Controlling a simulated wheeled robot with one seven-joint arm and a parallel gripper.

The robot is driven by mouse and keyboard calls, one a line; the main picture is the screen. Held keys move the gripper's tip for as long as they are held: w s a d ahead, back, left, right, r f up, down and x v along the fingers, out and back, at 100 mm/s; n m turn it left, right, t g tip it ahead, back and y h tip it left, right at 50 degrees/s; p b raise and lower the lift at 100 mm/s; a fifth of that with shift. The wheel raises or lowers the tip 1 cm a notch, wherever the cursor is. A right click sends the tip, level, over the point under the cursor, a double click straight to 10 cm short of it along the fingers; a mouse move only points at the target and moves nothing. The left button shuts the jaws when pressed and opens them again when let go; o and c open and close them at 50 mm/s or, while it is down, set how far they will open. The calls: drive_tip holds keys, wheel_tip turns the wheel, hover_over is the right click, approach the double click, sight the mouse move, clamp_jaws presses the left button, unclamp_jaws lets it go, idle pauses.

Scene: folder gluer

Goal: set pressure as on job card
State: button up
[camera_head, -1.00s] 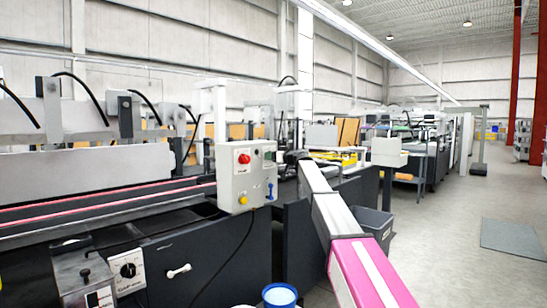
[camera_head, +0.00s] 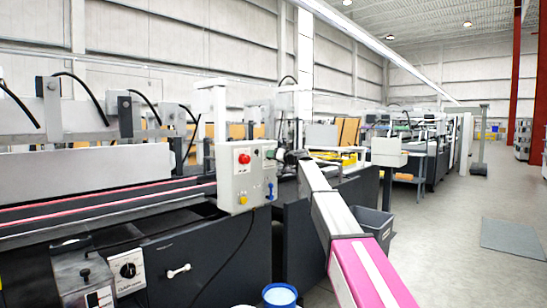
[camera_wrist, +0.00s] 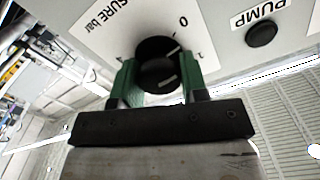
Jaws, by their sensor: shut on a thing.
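In the wrist view, a round black knob (camera_wrist: 155,49) sits on a pale panel (camera_wrist: 218,40). In the head view, my arm reaches toward the machine, right of a grey control box (camera_head: 240,190); the gripped knob cannot be made out there. I cannot identify a job card.
A black button (camera_wrist: 261,33) labelled "PUMP" is right of the knob. The control box carries a red button (camera_head: 244,158) and blue lever (camera_head: 270,190). A grey bin (camera_head: 374,222) stands behind my arm; the right floor is open.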

drive_tip(key=m, duration=0.3)
drive_tip(key=shift+m, duration=0.4)
drive_tip(key=shift+d+m, duration=0.1)
drive_tip(key=shift+m, duration=1.7)
drive_tip(key=shift+w+f, duration=0.1)
drive_tip(key=o, duration=0.9)
drive_tip(key=shift+d, duration=0.1)
drive_tip(key=v, duration=1)
drive_tip(key=shift+s+d, duration=0.2)
drive_tip(key=shift+s, duration=0.1)
